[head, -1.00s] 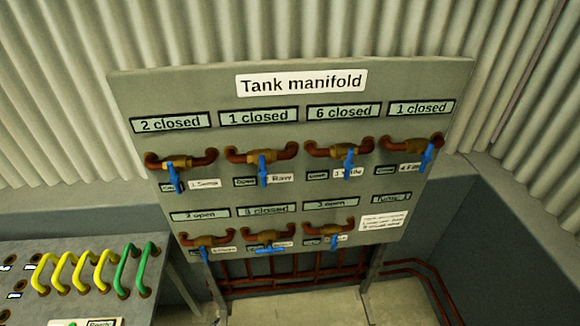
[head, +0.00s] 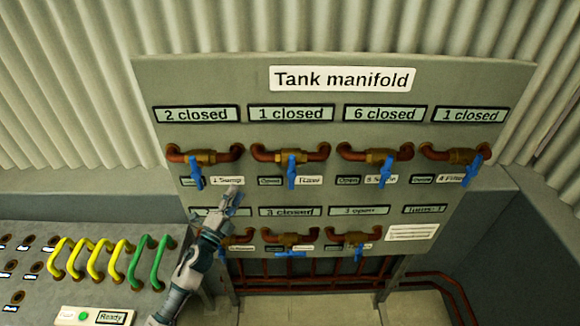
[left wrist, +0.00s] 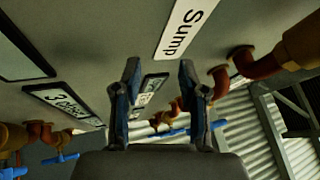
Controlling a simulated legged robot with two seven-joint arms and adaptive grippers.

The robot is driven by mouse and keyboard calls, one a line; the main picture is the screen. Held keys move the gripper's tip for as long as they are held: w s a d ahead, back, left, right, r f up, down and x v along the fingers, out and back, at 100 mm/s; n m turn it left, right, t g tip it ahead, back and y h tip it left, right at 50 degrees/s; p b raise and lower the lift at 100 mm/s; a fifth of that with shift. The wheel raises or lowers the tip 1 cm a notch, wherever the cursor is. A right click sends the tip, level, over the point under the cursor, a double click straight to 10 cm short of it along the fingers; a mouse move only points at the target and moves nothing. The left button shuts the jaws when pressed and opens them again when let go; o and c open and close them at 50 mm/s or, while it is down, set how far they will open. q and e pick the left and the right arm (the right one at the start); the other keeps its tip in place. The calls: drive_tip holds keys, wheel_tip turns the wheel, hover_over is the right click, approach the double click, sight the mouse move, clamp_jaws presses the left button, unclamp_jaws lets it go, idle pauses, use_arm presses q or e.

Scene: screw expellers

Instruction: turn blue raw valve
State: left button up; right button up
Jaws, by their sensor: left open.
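The Tank manifold panel (head: 230,85) carries two rows of brown pipes with blue handles. The valve second from left in the top row has a blue handle (head: 292,172) hanging down; its label (head: 310,180) is blurred now but read "Raw" earlier. Its display (head: 291,113) reads "1 closed". My left gripper (head: 233,194) is open and empty, low and left of that handle, in front of the panel near the Sump label (head: 227,181). In the left wrist view the open fingers (left wrist: 160,67) point toward the panel below the Sump label (left wrist: 187,20). My right gripper is not in view.
The Sump valve's handle (head: 196,173) is close to my left gripper. Lower-row valves (head: 290,240) lie beneath. A console with yellow and green cable loops (head: 140,262) stands at lower left.

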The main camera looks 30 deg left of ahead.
use_arm(q)
drive_tip(key=s+d+r+m+h, duration=0.1)
drive_tip(key=d+r+m+h, duration=0.1)
drive_tip(key=r+m+h, duration=0.4)
drive_tip(key=s+d+r+m+h, duration=0.2)
drive_tip(key=r+m+h, duration=0.3)
drive_tip(key=r+m, duration=0.2)
drive_tip(key=m+g+h, duration=0.3)
drive_tip(key=m+g, duration=0.5)
drive_tip(key=m, duration=0.7)
approach(292, 171)
drive_tip(key=shift+g, duration=0.3)
drive_tip(key=p+x, duration=0.1)
drive_tip(key=x, duration=0.2)
drive_tip(key=p+x, duration=0.2)
drive_tip(key=x, duration=0.1)
drive_tip(key=w+a+p+x, duration=0.1)
drive_tip(key=p+x, duration=0.1)
drive_tip(key=x, duration=0.2)
drive_tip(key=shift+r, duration=0.4)
drive_tip(key=shift+d, duration=0.1)
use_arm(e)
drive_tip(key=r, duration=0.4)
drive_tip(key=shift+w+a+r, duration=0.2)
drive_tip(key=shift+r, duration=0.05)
use_arm(q)
drive_tip(key=shift+d, duration=0.1)
clamp_jaws()
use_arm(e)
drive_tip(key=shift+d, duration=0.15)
